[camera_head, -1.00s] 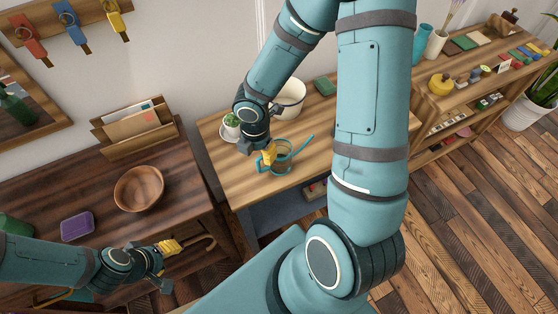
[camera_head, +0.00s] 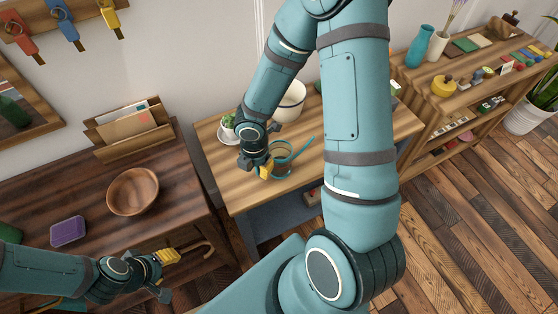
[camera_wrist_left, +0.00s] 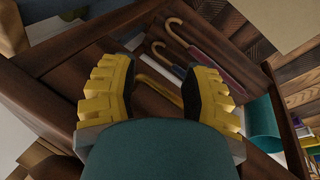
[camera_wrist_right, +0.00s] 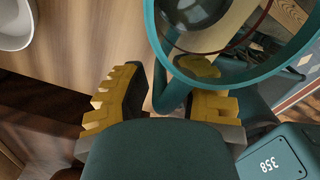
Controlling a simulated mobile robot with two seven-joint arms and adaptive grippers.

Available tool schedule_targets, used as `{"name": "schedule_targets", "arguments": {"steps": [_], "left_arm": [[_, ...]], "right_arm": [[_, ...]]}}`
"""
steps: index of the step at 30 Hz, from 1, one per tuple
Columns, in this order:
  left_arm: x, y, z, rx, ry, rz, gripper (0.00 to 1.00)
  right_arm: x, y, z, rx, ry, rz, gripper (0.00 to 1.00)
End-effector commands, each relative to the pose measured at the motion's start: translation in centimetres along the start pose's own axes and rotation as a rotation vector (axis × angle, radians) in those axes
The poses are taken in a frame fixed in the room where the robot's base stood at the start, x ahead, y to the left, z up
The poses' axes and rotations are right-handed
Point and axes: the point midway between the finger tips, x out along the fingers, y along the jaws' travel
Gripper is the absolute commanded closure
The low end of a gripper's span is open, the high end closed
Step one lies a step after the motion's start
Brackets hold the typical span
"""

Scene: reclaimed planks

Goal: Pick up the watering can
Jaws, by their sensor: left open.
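The teal watering can (camera_head: 283,167) stands on the light wooden table, its thin spout pointing up and right. In the right wrist view its round teal rim (camera_wrist_right: 160,45) fills the top right, with a dark see-through inside. My right gripper (camera_head: 264,171) is at the can's left side, low by the table. In its wrist view the right gripper (camera_wrist_right: 165,90) appears open, with the teal handle (camera_wrist_right: 174,95) between its fingers, closer to the right finger. My left gripper (camera_head: 168,256) is open and empty near a hooked cane handle (camera_head: 205,247), away from the can.
The dark table at left holds a wooden bowl (camera_head: 133,191), a purple box (camera_head: 68,231) and a letter rack (camera_head: 125,126). Hooked umbrellas (camera_wrist_left: 200,55) lie below my left gripper.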

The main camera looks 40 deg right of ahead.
Motion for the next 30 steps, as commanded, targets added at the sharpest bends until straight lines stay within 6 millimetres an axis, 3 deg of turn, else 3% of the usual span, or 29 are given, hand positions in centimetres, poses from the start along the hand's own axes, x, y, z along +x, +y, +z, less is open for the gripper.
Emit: {"name": "schedule_targets", "arguments": {"steps": [2,19,30], "left_arm": [[0.0,0.0,0.0,0.0,0.0,0.0,0.53],[-0.2,0.1,0.0,0.0,-0.001,0.0,0.53],[-1.6,0.6,0.1,-0.001,-0.007,0.0,0.53]], "right_arm": [[0.0,0.0,0.0,0.0,0.0,0.0,1.0],[-0.4,0.0,0.0,0.0,0.0,0.001,1.0],[-3.2,0.0,0.0,0.002,-0.001,0.001,1.0]]}}
